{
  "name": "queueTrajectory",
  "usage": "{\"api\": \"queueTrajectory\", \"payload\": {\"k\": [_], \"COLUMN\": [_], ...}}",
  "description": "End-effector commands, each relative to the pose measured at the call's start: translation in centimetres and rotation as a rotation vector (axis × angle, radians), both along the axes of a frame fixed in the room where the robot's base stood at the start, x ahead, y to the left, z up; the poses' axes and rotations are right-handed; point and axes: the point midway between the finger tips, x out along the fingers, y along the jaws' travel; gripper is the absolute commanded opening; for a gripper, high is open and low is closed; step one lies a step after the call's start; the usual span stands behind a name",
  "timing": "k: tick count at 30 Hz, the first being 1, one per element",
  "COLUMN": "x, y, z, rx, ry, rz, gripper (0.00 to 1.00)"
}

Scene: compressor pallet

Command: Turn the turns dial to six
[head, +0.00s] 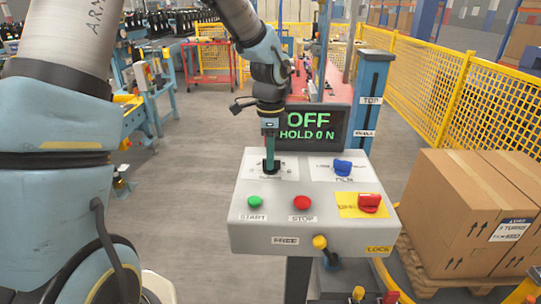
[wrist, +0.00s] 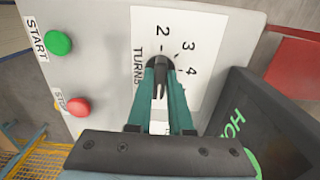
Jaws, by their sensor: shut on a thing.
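The turns dial (wrist: 159,84) is a black knob on a white plate in the wrist view. The figures 2, 3 and 4 and the word TURNS are readable around it; other figures are hidden. The knob's narrow end appears to face the mark near 2. My gripper (wrist: 162,78) is shut on the knob, with a green finger on each side. In the head view my gripper (head: 270,163) points down onto the panel's upper left plate, where it mostly hides the dial.
The grey control panel (head: 270,224) also bears a green START button (head: 254,201), a red STOP button (head: 302,202), a blue knob (head: 342,167), a red switch (head: 369,202) and a yellow lever (head: 320,242). A screen (head: 318,127) behind reads OFF, HOLD 0 N. Cartons (head: 468,213) stand right.

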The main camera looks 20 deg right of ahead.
Motion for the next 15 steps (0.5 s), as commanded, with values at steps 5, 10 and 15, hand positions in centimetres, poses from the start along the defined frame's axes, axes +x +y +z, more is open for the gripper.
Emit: {"api": "queueTrajectory", "payload": {"k": [5, 10, 15], "x": [0.01, 0.01, 0.01], "y": [-0.04, -0.04, -0.04], "z": [0.02, 0.02, 0.01], "rx": [0.0, 0.0, 0.0], "ry": [-0.001, -0.001, -0.001], "rz": [-0.005, -0.005, -0.004], "gripper": [0.0, 0.0, 0.36]}}
